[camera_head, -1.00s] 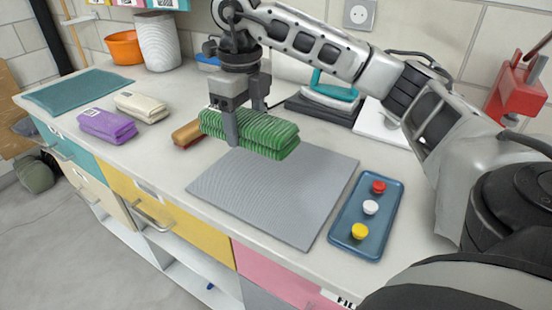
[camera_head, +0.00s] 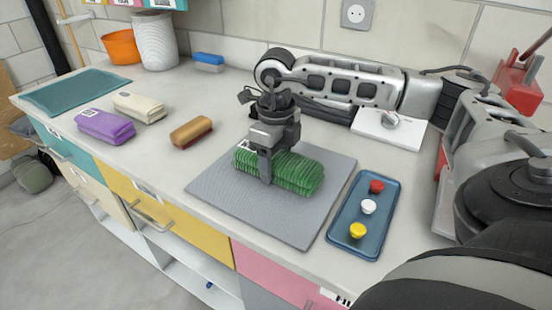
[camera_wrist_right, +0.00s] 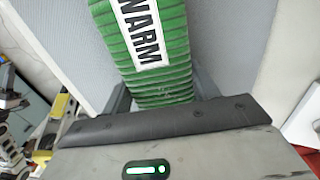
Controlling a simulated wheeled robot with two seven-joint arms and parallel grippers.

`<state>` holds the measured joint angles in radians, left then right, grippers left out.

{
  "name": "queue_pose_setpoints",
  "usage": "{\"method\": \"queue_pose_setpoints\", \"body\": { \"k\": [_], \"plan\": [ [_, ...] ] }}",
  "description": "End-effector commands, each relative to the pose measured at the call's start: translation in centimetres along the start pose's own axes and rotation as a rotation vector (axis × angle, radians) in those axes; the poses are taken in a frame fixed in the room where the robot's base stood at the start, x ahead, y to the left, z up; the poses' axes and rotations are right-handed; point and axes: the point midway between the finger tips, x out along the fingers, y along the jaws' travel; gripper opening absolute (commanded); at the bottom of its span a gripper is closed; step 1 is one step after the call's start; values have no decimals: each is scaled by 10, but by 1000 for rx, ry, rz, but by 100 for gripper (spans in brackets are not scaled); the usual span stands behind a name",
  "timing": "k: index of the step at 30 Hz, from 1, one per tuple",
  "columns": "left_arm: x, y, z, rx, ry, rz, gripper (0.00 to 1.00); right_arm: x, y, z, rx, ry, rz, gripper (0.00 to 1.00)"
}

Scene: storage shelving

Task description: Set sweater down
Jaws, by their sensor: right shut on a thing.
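The sweater (camera_head: 295,172) is a folded green ribbed bundle. In the head view it is at the grey mat (camera_head: 215,187), over its middle and far part; whether its underside touches the mat I cannot tell. My right gripper (camera_head: 268,172) points down over it and is shut on its left part. In the right wrist view the sweater (camera_wrist_right: 165,75) lies between the fingers, with a white label reading "WARM" facing up. The grey mat (camera_wrist_right: 220,35) shows on both sides of it. My left gripper is in neither view.
A blue tray (camera_head: 340,232) with red, white and yellow knobs lies right of the mat. A brown brush (camera_head: 191,131), purple (camera_head: 106,126) and cream (camera_head: 139,107) folded bundles lie to the left. The mat's front part is bare.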

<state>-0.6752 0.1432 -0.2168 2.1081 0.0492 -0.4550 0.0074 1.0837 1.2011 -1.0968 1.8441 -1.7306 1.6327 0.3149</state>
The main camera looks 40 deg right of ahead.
Motion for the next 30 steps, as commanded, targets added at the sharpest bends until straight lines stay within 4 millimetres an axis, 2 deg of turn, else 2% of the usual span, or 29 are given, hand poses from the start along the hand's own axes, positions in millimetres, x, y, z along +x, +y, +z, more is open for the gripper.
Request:
{"method": "queue_pose_setpoints", "body": {
  "k": [4, 5, 6, 7, 14, 19, 23, 30],
  "plan": [
    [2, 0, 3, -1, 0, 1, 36, 3, 0, 0, 0, -1, 0, 30],
    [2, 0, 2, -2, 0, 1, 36, 3, 0, 0, 0, 0, 0, 65],
    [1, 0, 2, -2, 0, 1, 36, 2, 0, 0, 0, 0, 0, 76],
    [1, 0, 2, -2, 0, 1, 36, 2, 0, 0, 0, 0, 0, 82],
    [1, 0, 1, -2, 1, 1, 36, 2, 0, 0, 0, 0, 0, 82],
    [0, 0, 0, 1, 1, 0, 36, -7, 0, 1, 0, -2, 0, 82],
    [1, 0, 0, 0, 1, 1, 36, -29, 0, 1, 0, -5, -1, 82],
    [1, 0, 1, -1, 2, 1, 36, -82, 0, 2, -2, -6, 0, 82]
  ]
}}
